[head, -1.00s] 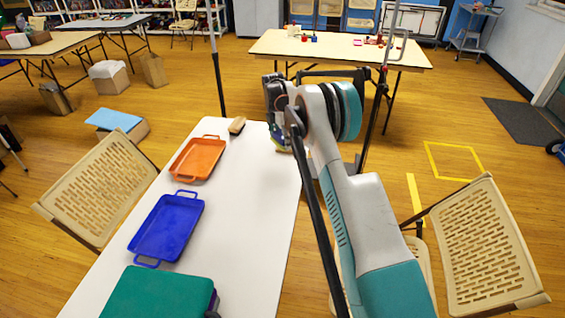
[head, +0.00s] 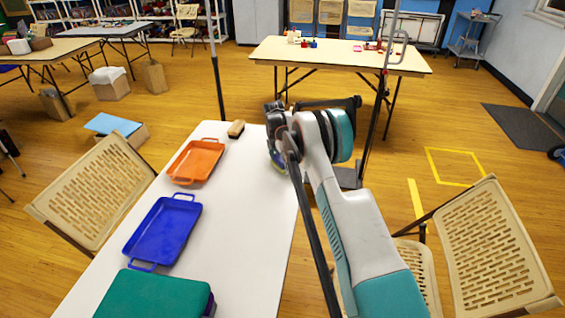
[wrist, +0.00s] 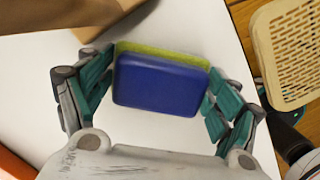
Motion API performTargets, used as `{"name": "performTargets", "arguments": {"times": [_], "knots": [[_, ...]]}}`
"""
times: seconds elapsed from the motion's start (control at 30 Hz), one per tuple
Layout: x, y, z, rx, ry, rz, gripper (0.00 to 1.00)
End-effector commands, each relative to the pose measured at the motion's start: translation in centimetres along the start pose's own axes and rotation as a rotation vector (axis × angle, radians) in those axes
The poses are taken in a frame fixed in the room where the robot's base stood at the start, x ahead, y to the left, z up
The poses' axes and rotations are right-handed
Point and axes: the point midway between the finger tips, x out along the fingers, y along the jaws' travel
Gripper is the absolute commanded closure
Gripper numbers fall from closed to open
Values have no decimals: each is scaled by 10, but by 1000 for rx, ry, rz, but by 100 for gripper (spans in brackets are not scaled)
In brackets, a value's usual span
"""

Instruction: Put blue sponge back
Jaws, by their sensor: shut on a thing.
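The blue sponge (wrist: 158,84), with a yellow-green layer on its far side, is between my gripper's teal-padded fingers (wrist: 153,95) in the wrist view. The right finger touches its side; the left finger is close against its other end. In the head view my gripper (head: 277,160) is over the far right part of the white table (head: 235,215), and my arm hides most of the sponge. I cannot tell whether the sponge touches the table.
An orange tray (head: 195,161), a blue tray (head: 163,231) and a green box-like thing (head: 155,294) line the table's left side. A brown brush-like block (head: 236,129) lies at the far end. Beige chairs (head: 92,193) stand at both sides.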

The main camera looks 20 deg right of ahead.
Motion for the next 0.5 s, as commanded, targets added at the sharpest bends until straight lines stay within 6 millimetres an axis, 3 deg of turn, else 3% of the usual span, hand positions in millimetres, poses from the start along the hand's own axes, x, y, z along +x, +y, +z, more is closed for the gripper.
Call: {"name": "performTargets", "arguments": {"times": [0.17, 0.2, 0.27, 0.5], "knots": [[4, 0, 0, 0, 0, 0, 47], [3, 0, 0, 0, 0, 0, 10], [3, 0, 0, 0, 0, 0, 0], [2, 0, 0, 0, 0, 0, 0]]}}
